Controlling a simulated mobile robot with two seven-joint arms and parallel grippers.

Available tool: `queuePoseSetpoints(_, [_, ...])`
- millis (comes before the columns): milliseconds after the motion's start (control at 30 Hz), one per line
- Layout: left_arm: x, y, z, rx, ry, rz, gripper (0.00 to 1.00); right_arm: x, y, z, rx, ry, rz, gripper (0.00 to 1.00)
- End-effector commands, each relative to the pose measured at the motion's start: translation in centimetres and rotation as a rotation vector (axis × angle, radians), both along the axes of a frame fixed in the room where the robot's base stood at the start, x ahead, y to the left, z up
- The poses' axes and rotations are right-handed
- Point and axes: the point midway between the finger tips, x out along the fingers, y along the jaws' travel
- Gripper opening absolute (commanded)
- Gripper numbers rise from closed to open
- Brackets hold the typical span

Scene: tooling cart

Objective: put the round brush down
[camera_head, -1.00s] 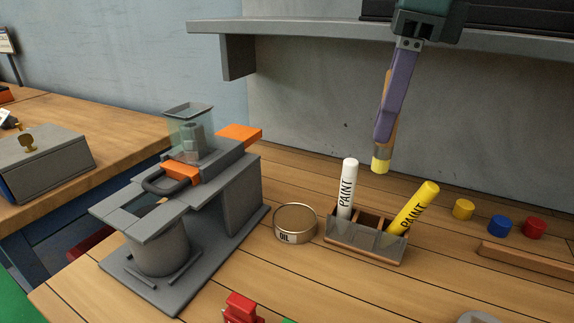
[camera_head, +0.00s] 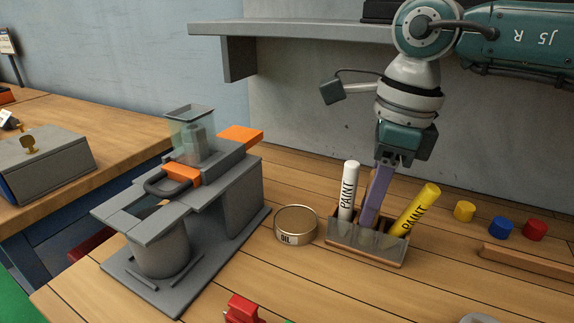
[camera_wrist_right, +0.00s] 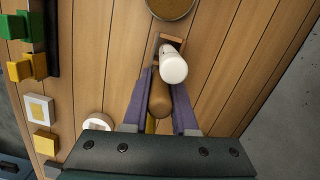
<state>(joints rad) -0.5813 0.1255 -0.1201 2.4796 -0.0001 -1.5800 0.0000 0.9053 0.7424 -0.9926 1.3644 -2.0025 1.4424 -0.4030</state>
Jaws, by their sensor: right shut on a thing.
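My right gripper (camera_head: 369,214) has purple fingers pointing down into the middle of the marker holder (camera_head: 366,249). It is shut on the round brush, whose brown rounded handle end (camera_wrist_right: 158,99) shows between the fingers in the right wrist view. In the head view the brush is mostly hidden behind the fingers; its yellow tip is out of sight. The brush stands between a white paint marker (camera_head: 347,190) on the left and a yellow paint marker (camera_head: 415,209) leaning right. Whether the brush touches the holder's floor cannot be told. My left gripper is not in view.
An oil tin (camera_head: 296,225) stands just left of the holder. A grey press-like fixture (camera_head: 238,196) is further left. Yellow (camera_head: 464,211), blue (camera_head: 501,228) and red (camera_head: 534,230) caps lie to the right, near a wooden strip (camera_head: 525,261). A grey shelf (camera_head: 290,30) runs behind.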

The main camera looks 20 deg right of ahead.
Motion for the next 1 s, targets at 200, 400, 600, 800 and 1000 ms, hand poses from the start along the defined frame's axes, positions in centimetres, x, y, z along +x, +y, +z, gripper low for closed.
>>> queuePoseSetpoints(200, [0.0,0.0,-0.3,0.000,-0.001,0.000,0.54,0.0,0.0,-0.3,0.000,0.000,0.000,0.37])
queuePoseSetpoints(400, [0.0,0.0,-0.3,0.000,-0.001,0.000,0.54,0.0,0.0,-0.3,0.000,0.000,0.000,0.56])
queuePoseSetpoints(600, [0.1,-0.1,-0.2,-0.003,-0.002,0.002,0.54,0.0,0.0,-0.2,0.000,0.000,0.000,0.56])
queuePoseSetpoints(800, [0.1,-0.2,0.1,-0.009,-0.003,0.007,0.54,0.0,-0.2,1.5,0.000,-0.005,0.000,0.56])
queuePoseSetpoints(1000, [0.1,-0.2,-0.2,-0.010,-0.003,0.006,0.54,-0.3,-0.6,5.9,-0.001,-0.006,0.000,0.56])
